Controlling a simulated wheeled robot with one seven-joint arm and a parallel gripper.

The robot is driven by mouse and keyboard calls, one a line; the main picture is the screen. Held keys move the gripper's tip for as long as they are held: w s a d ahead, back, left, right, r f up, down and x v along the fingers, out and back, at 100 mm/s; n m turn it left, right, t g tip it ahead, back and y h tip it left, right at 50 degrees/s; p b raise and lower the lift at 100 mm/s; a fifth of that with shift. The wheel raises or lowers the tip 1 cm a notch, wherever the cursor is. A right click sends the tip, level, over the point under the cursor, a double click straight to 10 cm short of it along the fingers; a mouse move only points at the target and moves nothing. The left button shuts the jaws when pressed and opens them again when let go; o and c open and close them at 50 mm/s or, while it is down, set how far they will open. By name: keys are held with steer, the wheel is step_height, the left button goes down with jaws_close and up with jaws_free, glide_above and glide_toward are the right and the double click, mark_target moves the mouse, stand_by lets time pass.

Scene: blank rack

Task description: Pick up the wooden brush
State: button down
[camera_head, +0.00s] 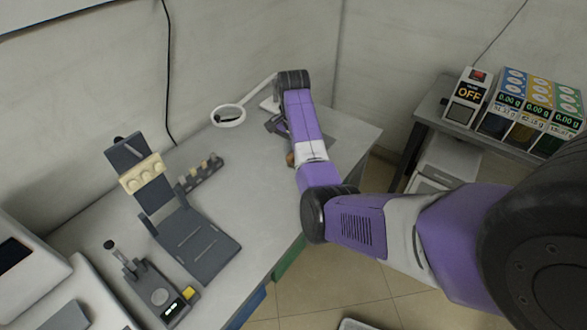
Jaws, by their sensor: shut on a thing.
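My gripper (288,147) is at the back right of the grey table, mostly hidden under my purple forearm. Only a dark part of the wrist shows to the left of the forearm. A small brown piece, which looks like part of the wooden brush (290,159), shows at the forearm's left edge, right by the gripper. The gripper is shut on it. The fingertips and the rest of the brush are hidden, so I cannot tell whether it touches the table.
A white ring magnifier (228,116) stands behind and left of my gripper. A dark stand with a cream block (143,173), a dark strip of small pieces (200,174) and a device (158,293) occupy the left. The table's middle is clear. A side table (438,105) holds boxes at right.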

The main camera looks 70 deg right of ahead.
step_height(320, 180, up, 11)
steer(key=p, duration=0.5)
steer(key=shift+w+f+p, duration=0.1)
steer(key=shift+f+p, duration=0.05)
steer(key=shift+p, duration=0.25)
steer(key=shift+r+p, duration=0.4)
steer(key=shift+r, duration=0.4)
